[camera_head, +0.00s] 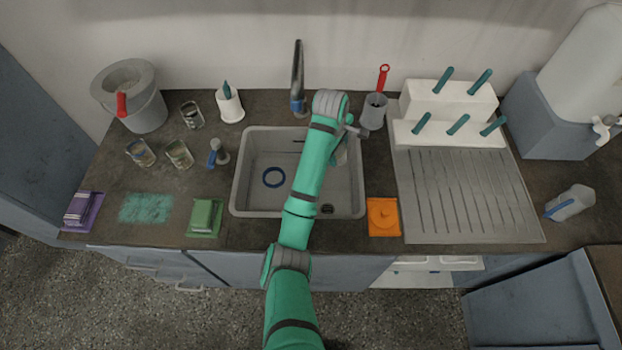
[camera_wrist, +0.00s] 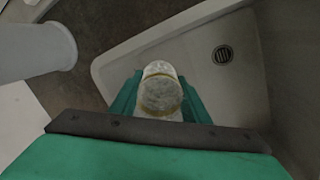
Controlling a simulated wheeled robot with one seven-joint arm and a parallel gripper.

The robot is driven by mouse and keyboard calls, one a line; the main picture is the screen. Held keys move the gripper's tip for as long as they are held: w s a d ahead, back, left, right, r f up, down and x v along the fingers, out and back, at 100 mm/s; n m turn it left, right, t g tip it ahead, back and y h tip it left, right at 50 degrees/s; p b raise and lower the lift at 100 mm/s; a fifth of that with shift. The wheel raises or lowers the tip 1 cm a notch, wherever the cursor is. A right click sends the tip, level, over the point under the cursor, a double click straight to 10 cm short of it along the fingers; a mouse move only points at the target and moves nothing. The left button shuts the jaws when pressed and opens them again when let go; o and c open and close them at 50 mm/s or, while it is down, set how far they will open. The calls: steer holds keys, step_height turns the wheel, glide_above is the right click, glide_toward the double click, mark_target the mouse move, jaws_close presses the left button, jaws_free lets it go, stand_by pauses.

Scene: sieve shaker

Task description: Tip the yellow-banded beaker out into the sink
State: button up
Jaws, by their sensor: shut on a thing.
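The yellow-banded beaker (camera_wrist: 160,90) shows in the wrist view between the two green fingers of my gripper (camera_wrist: 158,98). My gripper is shut on it. I look at one round end of the beaker, ringed by a yellow band; its contents cannot be made out. In the head view my arm covers most of the gripper and beaker, at the right part of the sink. The sink (camera_head: 247,180) is a grey basin in the counter. The wrist view shows its floor and drain (camera_wrist: 222,54) beyond the beaker. A blue ring (camera_head: 273,177) lies on the sink floor.
A ribbed drainboard (camera_head: 465,195) and white peg rack (camera_head: 448,103) lie further right. Several glass beakers (camera_head: 179,154) stand left of the sink.

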steer(key=shift+s+a+r+t+h, duration=0.15)
steer(key=shift+s+a+t+h, duration=0.2)
steer(key=shift+s+t, duration=0.1)
steer(key=shift+s+a+r+t+h, duration=0.2)
steer(key=shift+s+a+t+h, duration=0.15)
steer(key=shift+a+t, duration=0.15)
steer(key=shift+s+a+r+t+h, duration=0.25)
steer(key=shift+a+t+h, duration=0.1)
steer(key=shift+a, duration=0.15)
steer(key=shift+r, duration=0.1)
steer(key=shift+s+a+r+t+h, duration=0.4)
steer(key=shift+s+a+t+h, duration=0.2)
steer(key=shift+t+h, duration=0.25)
steer(key=shift+d+t, duration=0.1)
steer(key=shift+t, duration=0.15)
